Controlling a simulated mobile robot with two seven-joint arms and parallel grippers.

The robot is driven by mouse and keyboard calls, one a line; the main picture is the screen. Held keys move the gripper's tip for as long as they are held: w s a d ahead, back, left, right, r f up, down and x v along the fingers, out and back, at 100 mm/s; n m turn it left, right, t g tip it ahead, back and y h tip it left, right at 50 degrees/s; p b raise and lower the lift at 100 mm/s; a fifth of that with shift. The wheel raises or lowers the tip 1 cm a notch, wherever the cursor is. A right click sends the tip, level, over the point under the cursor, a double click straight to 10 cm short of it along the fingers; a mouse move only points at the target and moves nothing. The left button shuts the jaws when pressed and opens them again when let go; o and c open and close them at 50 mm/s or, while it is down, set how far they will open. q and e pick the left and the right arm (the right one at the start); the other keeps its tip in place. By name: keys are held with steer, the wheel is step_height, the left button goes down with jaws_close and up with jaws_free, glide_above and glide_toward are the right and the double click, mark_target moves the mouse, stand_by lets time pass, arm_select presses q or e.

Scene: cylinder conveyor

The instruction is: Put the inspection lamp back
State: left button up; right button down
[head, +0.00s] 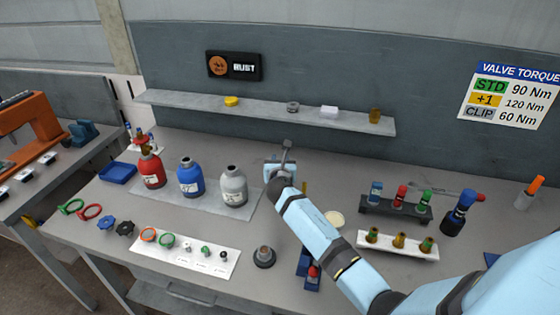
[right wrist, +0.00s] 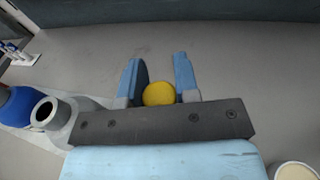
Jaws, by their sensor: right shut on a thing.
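My right gripper (head: 279,169) is over the middle of the bench, right of the grey bottle. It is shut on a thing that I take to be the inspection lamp. In the head view this is a grey stalk with a small rounded head (head: 287,146) rising from the fingers. In the right wrist view a round yellow end (right wrist: 159,93) shows between the two light blue fingers. The gripper and arm hide most of it. I cannot tell if it touches the bench. My left gripper is not in view.
A grey shelf (head: 190,99) on the back wall carries several small items. Red (head: 151,170), blue (head: 190,177) and grey (head: 233,187) bottles stand left on a grey plate. A dark rack (head: 372,206) and a white rack (head: 385,250) stand right, near a blue-topped bottle (head: 457,214).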

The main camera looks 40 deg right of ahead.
steer(key=shift+f, duration=0.4)
stand_by(0.4)
steer(key=c, duration=0.8)
jaws_free()
step_height(320, 180, up, 2)
steer(key=shift+r+p, duration=0.1)
steer(key=shift+p, duration=1)
steer(key=shift+r, duration=1.95)
